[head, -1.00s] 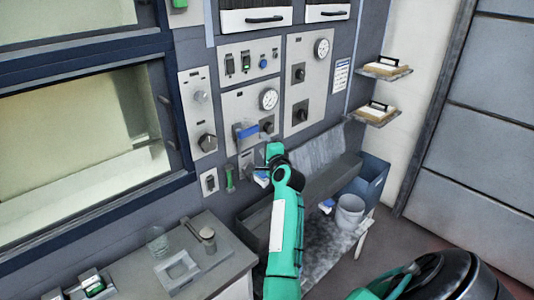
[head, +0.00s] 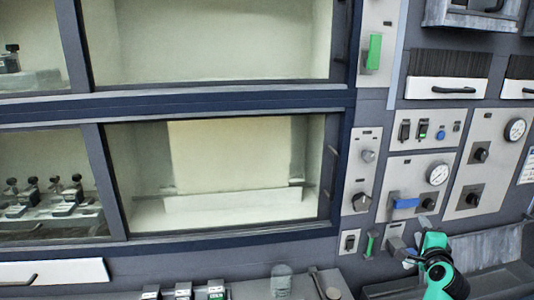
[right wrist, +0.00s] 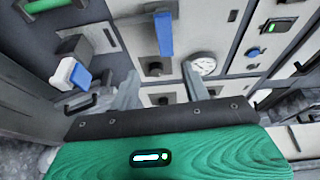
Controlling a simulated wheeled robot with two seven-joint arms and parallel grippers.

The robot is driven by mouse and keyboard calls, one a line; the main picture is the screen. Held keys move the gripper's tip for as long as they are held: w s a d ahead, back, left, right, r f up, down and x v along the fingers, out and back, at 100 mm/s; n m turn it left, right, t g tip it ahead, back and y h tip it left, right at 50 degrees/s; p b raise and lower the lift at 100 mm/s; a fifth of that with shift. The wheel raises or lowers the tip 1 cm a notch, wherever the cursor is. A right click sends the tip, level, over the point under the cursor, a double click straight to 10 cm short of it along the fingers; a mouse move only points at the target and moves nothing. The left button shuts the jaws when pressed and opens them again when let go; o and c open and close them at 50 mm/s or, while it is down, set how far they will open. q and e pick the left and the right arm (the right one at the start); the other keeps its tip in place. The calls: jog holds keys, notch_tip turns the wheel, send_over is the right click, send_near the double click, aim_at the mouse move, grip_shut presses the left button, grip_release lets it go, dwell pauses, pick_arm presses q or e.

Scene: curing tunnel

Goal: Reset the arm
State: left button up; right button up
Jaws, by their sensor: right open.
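My right arm comes in from the lower right of the head view, and its gripper (head: 409,250) is in front of the control panel, below the blue lever handle (head: 405,203). In the right wrist view the two grey fingers of the right gripper (right wrist: 160,92) are spread apart with nothing between them. The blue handle (right wrist: 165,35) shows beyond the fingers there, apart from them. A white-and-blue block (right wrist: 72,74) on a dark mount is left of the fingers. My left gripper is not in view.
Panels with gauges (head: 437,174) and knobs line the wall at right. A glass-fronted cabinet (head: 342,180) with dark blue frames fills the middle and left. A grey counter (head: 255,289) with a clear cup (head: 282,279) runs below. A grey trough (head: 490,250) is behind my arm.

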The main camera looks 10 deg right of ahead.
jog(key=s+a+f+n+g+y, duration=0.5)
jog(key=s+a+f+n+g, duration=0.2)
jog(key=s+a+f+n, duration=1.05)
jog(key=s+a+f+n+g, duration=0.1)
jog(key=s+a+n+g, duration=0.1)
jog(key=s+a, duration=0.35)
jog(key=s+a+f+n+g+y, duration=0.1)
jog(key=s+a+f+n+g, duration=0.1)
jog(key=s, duration=0.6)
jog(key=s+a+f+n+g, duration=0.1)
jog(key=s+a+n+g, duration=0.1)
jog(key=s+a, duration=0.35)
notch_tip(320, 180, down, 31)
jog(key=s+d+g, duration=0.1)
jog(key=s+d+f, duration=0.2)
jog(key=s+f, duration=0.8)
jog(key=s+d+f+g, duration=0.1)
jog(key=s+f, duration=0.8)
jog(key=f, duration=0.1)
jog(key=shift+s+d+f+g+b, duration=0.3)
jog(key=shift+s+d+f+b, duration=0.1)
jog(key=shift+b, duration=0.05)
